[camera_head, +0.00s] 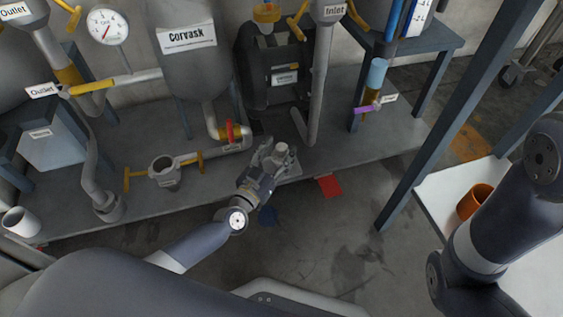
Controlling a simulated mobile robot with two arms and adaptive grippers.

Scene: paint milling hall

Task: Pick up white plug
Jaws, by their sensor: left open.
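A small pale round-topped piece, which looks like the white plug (282,150), stands at the edge of the grey platform in the middle of the view. My left gripper (273,154) is right at it, open, with its fingers around or beside it; I cannot tell whether they touch it. The gripper hides part of the piece's lower side. My right arm shows at the right edge, but its gripper is out of view.
The grey platform (215,185) carries the tank labelled Corvask (193,70), pipes and a red-handled valve (230,131). A white cup (20,222) stands at the far left. At right, an orange cup (474,201) stands on a white shelf (440,192).

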